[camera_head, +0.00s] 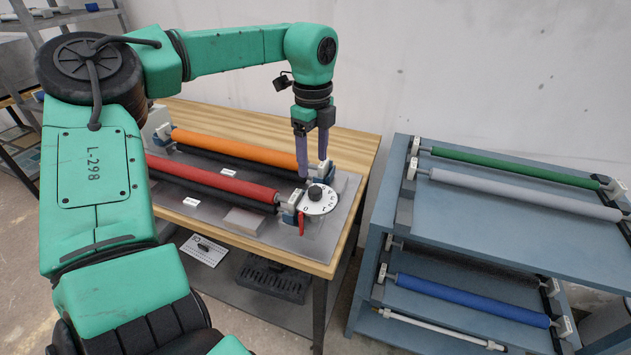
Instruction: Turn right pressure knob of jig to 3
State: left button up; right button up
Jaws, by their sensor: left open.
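The jig's right pressure knob is a black knob (315,191) on a white round dial (324,203) with numbers around its rim. It sits at the right end of the red roller (215,178). The dial's figures are too small to read the setting surely. My left gripper (312,170) points down just above and behind the knob, with its two purple fingers apart and nothing between them. I cannot tell whether a finger touches the knob. My right gripper is not in view.
An orange roller (235,146) lies behind the red one on the wooden table (362,150). A blue-grey rack (505,222) with green, grey and blue rollers stands to the right, past a narrow gap. A white wall is behind.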

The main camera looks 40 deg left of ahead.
aim_at(315, 189)
pick_arm(q)
jog(key=f, duration=0.5)
jog(key=shift+w+p, duration=0.4)
notch_tip(315, 189, down, 3)
jog(key=shift+w, duration=0.15)
jog(key=shift+f, duration=0.2)
jog(key=shift+s, duration=0.2)
jog(key=shift+c, duration=0.7)
jog(key=shift+w, duration=0.1)
grip_shut()
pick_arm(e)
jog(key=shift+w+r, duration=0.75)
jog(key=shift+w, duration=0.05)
pick_arm(q)
jog(key=shift+f, duration=0.1)
